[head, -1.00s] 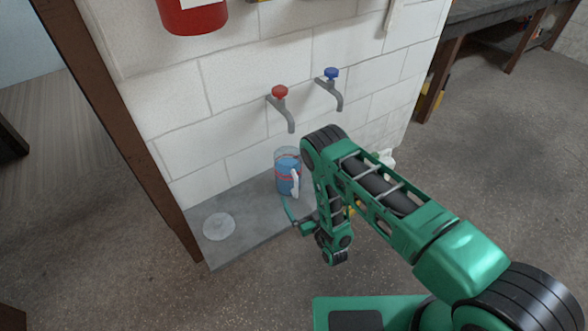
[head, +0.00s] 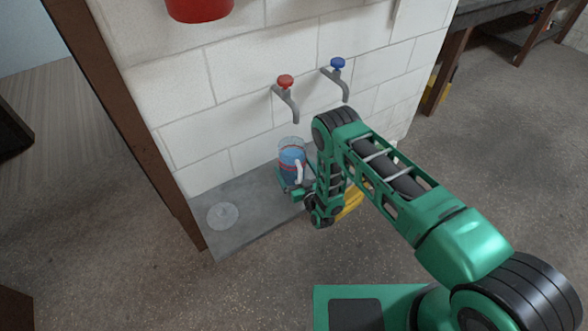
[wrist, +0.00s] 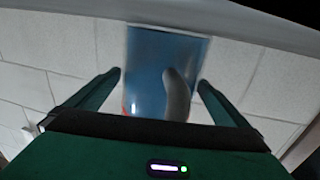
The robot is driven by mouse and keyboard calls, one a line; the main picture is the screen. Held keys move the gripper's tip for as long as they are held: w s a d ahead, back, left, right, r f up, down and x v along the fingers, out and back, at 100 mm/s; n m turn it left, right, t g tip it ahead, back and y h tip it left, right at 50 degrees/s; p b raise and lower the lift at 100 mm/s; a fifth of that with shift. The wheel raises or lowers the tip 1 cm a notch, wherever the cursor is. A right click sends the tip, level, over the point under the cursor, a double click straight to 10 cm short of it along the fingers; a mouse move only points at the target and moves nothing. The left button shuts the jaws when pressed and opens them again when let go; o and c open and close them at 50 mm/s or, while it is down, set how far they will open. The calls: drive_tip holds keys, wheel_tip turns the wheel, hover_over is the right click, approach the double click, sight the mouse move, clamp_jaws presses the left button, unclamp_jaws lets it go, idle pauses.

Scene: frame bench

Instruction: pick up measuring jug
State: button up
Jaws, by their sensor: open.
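The measuring jug (head: 291,155) is a clear cylinder with blue contents, a red band and a pale handle. It stands upright on the grey slab (head: 250,222) by the block wall, below and near the red-knobbed tap. In the wrist view the jug (wrist: 150,75) fills the space between the fingers, with its handle facing me. My gripper (head: 286,181) is open at the jug's lower part, and it also shows in the wrist view (wrist: 160,82).
A red-knobbed tap (head: 287,95) and a blue-knobbed tap (head: 338,77) stick out of the wall above. A round drain (head: 223,216) lies on the slab's left part. A yellow object (head: 350,203) is partly hidden behind my arm. A red container (head: 198,8) hangs at upper left.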

drive_tip(key=shift+w+a, duration=0.1)
drive_tip(key=shift+w, duration=0.1)
drive_tip(key=c, duration=1.9)
drive_tip(key=shift+r, duration=0.1)
drive_tip(key=shift+c, duration=0.7)
